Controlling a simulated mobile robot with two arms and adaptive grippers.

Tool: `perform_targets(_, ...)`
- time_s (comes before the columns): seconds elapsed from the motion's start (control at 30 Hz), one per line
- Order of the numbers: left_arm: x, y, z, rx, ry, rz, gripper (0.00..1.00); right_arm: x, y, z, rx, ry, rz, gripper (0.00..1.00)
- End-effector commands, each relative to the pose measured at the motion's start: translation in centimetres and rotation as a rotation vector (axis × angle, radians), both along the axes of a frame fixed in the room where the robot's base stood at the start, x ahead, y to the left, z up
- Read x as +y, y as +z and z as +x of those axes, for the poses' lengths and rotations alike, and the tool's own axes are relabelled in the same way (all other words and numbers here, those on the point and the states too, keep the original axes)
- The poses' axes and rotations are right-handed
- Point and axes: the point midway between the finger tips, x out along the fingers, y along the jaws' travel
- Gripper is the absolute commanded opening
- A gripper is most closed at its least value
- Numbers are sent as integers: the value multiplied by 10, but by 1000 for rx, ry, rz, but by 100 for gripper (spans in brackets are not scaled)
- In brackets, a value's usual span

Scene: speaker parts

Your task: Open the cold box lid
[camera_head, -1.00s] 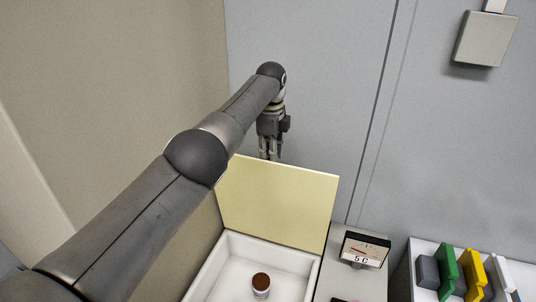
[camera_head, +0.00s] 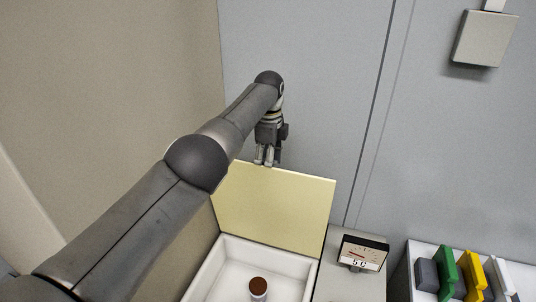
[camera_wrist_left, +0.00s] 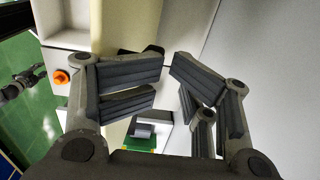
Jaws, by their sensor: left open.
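The cold box (camera_head: 222,262) is a white open-topped box at the bottom of the head view. Its pale yellow lid (camera_head: 275,207) stands raised and nearly upright at the back of the box. A small vial with a brown top (camera_head: 258,287) stands inside. My left gripper (camera_head: 266,163) is open and empty, with its fingertips at the lid's top edge; I cannot tell whether they touch. In the left wrist view the open fingers (camera_wrist_left: 165,75) show beside a cream strip (camera_wrist_left: 124,28) that looks like the lid. My right gripper is not clearly seen.
A gauge reading 5 C (camera_head: 364,251) stands right of the box. Green (camera_head: 448,272) and yellow (camera_head: 474,270) parts stand in a rack further right. A grey wall is close behind the lid. A dark jointed part (camera_wrist_left: 22,82) shows at the wrist view's left edge.

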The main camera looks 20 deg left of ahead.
Motion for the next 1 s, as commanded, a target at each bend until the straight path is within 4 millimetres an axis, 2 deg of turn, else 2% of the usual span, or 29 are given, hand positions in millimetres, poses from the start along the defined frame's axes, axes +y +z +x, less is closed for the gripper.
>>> perform_targets(0.03, 1, -17, -5, 21, 3, 2, 34, 1, -2, 1, -1, 0, 0, 40)
perform_targets(0.3, 4, -16, -4, 17, 6, 5, 34, 3, 0, 7, -11, -2, 5, 40)
perform_targets(0.83, 7, -15, -3, 16, 9, 9, 34, 2, 0, 3, -3, -2, 3, 40)
perform_targets(1.0, 7, -5, -3, 14, 9, 10, 34, 1, 0, 2, -3, -1, 1, 40)
